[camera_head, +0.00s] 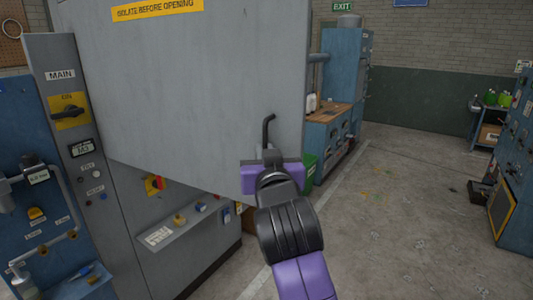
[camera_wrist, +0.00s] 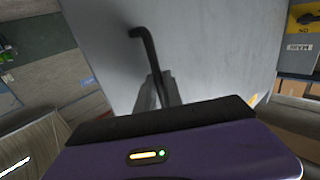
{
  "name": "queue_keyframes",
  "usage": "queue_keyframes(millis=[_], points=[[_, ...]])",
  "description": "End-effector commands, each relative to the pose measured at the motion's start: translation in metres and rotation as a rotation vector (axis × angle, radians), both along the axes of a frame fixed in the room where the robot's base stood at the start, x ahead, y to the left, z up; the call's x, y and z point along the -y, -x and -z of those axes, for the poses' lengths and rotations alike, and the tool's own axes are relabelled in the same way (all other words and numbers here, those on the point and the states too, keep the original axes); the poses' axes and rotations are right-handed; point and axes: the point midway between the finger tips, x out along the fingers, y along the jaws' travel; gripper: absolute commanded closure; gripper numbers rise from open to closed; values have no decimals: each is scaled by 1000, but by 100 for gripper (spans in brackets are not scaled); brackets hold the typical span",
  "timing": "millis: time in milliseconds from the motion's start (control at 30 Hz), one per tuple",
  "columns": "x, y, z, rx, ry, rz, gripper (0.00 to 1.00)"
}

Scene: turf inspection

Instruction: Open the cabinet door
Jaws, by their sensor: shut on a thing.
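The grey cabinet door (camera_head: 200,90) fills the upper middle of the head view, with a yellow "ISOLATE BEFORE OPENING" label (camera_head: 157,8) at its top. It stands out from the cabinet body (camera_head: 160,215), so it appears partly open. A dark bent handle (camera_head: 268,130) is near the door's right edge. My purple and black gripper (camera_head: 266,160) is at the handle's lower part. In the wrist view, my gripper's fingers (camera_wrist: 155,90) are closed around the handle (camera_wrist: 147,45), whose bent top sticks out above them. The door (camera_wrist: 215,60) is behind it.
A panel with a MAIN switch (camera_head: 70,111) stands at the left. A blue workbench (camera_head: 330,140) is behind the door at the right.

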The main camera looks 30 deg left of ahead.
Motion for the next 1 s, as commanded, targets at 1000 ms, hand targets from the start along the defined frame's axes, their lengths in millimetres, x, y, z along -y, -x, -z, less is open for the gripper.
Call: queue_keyframes(millis=[1000], points=[[36,50,1,2,-2,-3,68]])
